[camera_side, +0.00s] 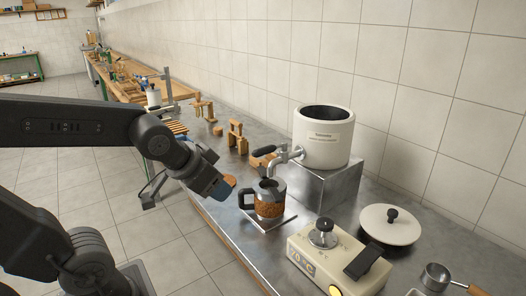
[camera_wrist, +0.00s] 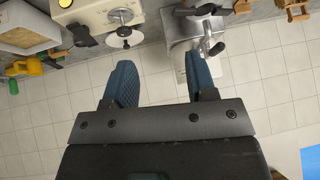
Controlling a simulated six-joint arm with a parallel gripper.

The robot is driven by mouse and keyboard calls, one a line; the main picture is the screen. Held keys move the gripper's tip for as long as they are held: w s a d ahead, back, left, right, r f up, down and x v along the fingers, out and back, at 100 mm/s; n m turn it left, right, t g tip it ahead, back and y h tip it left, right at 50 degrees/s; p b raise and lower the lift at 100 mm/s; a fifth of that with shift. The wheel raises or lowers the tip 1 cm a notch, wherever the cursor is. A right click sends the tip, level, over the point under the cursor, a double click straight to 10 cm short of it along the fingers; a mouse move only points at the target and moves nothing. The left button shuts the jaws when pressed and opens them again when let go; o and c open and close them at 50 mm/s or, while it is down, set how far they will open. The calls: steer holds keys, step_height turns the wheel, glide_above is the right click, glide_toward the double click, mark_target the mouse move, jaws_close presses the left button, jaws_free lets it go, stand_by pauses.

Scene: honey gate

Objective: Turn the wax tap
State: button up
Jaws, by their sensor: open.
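The wax tap (camera_side: 285,158) is a metal spout with a lever on the front of a white cylindrical pot (camera_side: 325,148), which stands on a steel block (camera_side: 322,186). A mug (camera_side: 268,205) with a brown band and black handle stands upright beneath the tap. My gripper (camera_side: 222,188) is left of the mug and tap in the side view, apart from both. In the wrist view my gripper (camera_wrist: 163,82) shows two blue fingers spread wide with nothing between them.
A cream heater unit (camera_side: 335,255) with a knob and display stands at the counter's front right. A white lid (camera_side: 390,223) lies behind it, and a metal scoop (camera_side: 437,276) is at the far right. Wooden pieces (camera_side: 236,138) stand further back along the counter. Tiled floor lies left.

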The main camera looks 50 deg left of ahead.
steer(key=w+a+f+t+y, duration=0.2)
steer(key=w+a+f+t, duration=0.15)
steer(key=w+a, duration=0.6)
steer(key=m+t+h, duration=0.3)
steer(key=t+h, duration=0.1)
steer(key=t, duration=0.3)
glide_toward(261, 152)
steer(key=w, duration=0.7)
steer(key=w+a+f, duration=0.1)
steer(key=w, duration=0.2)
steer(key=shift+w, duration=0.4)
steer(key=shift+r, duration=0.1)
jaws_close()
